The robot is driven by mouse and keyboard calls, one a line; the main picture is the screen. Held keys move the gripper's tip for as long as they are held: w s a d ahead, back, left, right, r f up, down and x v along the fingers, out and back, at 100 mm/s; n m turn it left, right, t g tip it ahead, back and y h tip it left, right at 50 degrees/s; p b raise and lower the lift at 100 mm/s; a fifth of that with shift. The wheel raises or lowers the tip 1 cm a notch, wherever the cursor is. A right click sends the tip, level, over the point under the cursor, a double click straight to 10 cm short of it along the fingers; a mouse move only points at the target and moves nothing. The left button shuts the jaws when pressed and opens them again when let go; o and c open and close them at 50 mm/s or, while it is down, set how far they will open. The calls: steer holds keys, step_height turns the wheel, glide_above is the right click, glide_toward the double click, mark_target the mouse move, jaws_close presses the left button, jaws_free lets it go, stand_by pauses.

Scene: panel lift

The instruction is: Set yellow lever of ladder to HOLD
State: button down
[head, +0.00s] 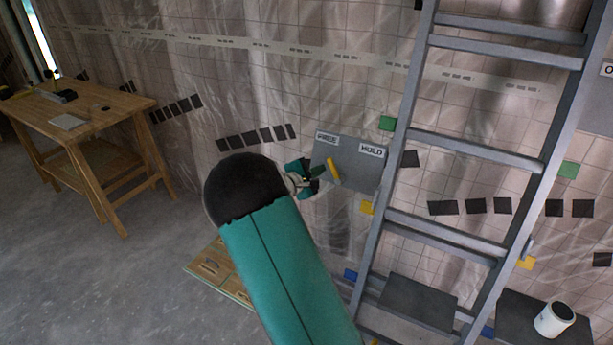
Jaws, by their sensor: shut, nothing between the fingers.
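The yellow lever (332,169) sits on a grey plate (357,176) fixed beside the left rail of the ladder (405,130). The plate has a FREE label (327,138) at its upper left and a HOLD label (371,150) at its upper right. The lever's upper end leans toward the FREE side. My gripper (316,178) is shut and empty, just left of the lever. I cannot tell whether it touches the lever. My teal and black arm hides part of the wall and floor.
A wooden workbench (85,105) stands at the far left. A wooden panel (222,268) lies low behind my arm. A white can (554,319) rests on a dark plate at the lower right. The floor (110,285) at left is clear.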

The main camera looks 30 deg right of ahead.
steer(key=shift+s+d+r, duration=0.2)
steer(key=shift+d, duration=0.15)
steer(key=shift+r, duration=0.1)
stand_by(0.3)
steer(key=shift+s+r+m, duration=0.1)
steer(key=shift+m, duration=0.3)
